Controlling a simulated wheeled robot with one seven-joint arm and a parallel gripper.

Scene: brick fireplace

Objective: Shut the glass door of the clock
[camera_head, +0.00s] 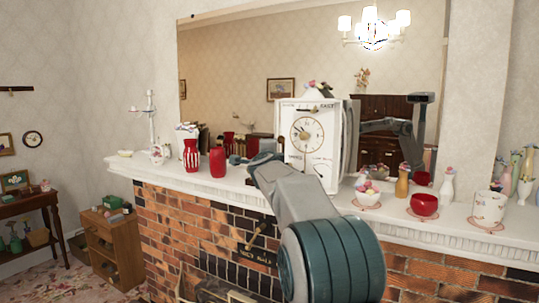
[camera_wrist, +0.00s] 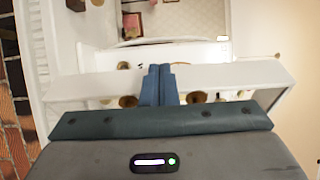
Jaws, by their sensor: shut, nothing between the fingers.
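In the head view my arm reaches to the clock's lower left, and the fingertips are hidden.
On the mantel (camera_head: 233,178), red vases (camera_head: 218,162) stand left of the clock. A fruit bowl (camera_head: 367,195), a yellow vase (camera_head: 402,181), a red bowl (camera_head: 424,205) and a white mug (camera_head: 489,206) stand right. A mirror (camera_head: 225,70) is behind. Bricks (camera_head: 185,215) lie below.

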